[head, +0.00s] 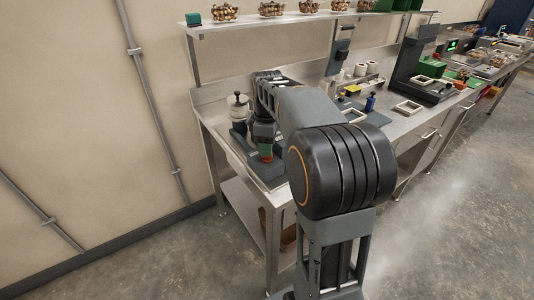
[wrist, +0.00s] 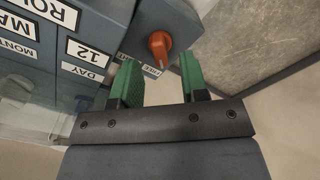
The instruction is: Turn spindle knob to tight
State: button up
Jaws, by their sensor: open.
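The orange spindle knob (wrist: 160,47) sits on the blue-grey face of a box (wrist: 165,18) in the wrist view. Its narrow end points down in the picture, toward a small white label reading FREE (wrist: 152,71). My gripper (wrist: 158,62) has two green fingers, spread apart, one to each side below the knob. Nothing is seen between them. Whether the fingertips reach level with the knob's sides is hard to tell. In the head view my arm reaches down to the left end of the steel bench, and the knob is not clear there.
Blocks with printed labels, including DAY (wrist: 97,60), 12 and MONTH, stand left of the fingers. Trays and bottles are farther right. The floor right of the bench is clear.

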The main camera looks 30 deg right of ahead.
jog(key=shift+f, duration=1.3)
jog(key=shift+c, duration=0.2)
grip_shut()
